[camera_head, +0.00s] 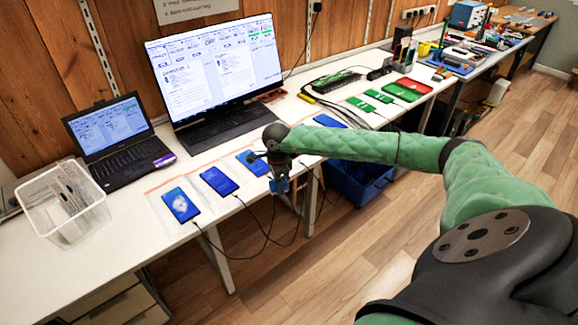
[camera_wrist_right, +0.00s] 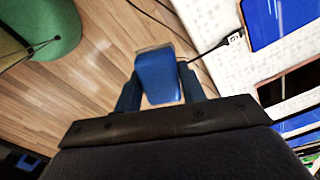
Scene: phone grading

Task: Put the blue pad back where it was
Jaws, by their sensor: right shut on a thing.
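My right gripper (camera_head: 281,184) hangs at the front edge of the white bench, in front of the row of phones. In the right wrist view it is shut on a small blue pad (camera_wrist_right: 160,77), which sits between the two dark blue fingers. The pad is held over the floor just off the bench edge, apart from the bench. In the head view the pad is too small to tell from the fingers. My left gripper does not show.
Blue-screened phones with cables lie along the bench front, among them a left one (camera_head: 181,205) and a middle one (camera_head: 218,181). A blue crate (camera_head: 352,187) stands below.

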